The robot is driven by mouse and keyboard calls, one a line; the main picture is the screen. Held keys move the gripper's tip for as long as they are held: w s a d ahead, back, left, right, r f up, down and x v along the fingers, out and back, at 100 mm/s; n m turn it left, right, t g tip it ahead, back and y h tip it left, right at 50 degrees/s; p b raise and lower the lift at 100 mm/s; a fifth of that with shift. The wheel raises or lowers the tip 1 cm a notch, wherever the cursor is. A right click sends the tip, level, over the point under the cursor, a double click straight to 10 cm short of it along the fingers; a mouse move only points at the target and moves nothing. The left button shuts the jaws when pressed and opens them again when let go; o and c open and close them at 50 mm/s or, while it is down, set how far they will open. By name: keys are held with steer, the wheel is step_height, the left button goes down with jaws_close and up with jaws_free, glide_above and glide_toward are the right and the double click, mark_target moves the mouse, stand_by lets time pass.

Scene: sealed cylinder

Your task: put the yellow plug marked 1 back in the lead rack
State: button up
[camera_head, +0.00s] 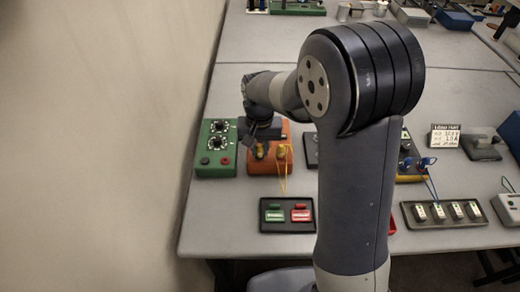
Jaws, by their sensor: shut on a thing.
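My gripper (262,138) is above the orange box (269,168) at the left of the table. It points down and is shut on a yellow plug (260,152), which is at the top of the box. A second yellow plug (282,151) is just to the right, and a thin yellow lead (285,177) loops down over the box. I cannot read the mark on either plug, nor tell whether the held one is still seated. A dark rack-like block with blue plugs (426,162) stands right of my arm, partly hidden by it; I cannot tell whether it is the lead rack.
A green box with two dials (218,148) stands close left of the orange box. A dark tray with a green and a red block (287,215) lies in front. A tray of several white-topped pieces (445,213) and a small sign (445,135) are at right. My arm hides the middle.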

mark_target(260, 146)
jaws_close()
steer(key=shift+r, duration=0.15)
steer(key=shift+r+p, duration=2.3)
steer(key=shift+r, duration=0.6)
